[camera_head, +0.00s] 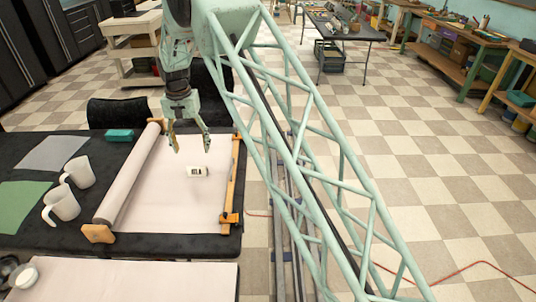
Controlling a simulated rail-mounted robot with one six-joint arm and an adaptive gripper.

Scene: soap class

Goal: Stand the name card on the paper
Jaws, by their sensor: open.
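The name card (197,172) is a small white block with dark lettering. It rests on the pale pink paper (165,211), which is unrolled from a roll on a wooden frame on the black table. My gripper (190,148) hangs over the far part of the paper, pointing down. Its two fingers are spread, with nothing between them. The card appears just below and in front of the fingertips, apart from them. I cannot tell the exact height of the gripper above it.
Two white jugs (62,203) stand left of the paper roll (128,175). A grey sheet (52,153), a green sheet (20,203) and a teal box (119,135) lie on the table. Black chairs (118,112) stand behind it. My lattice column is at the right.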

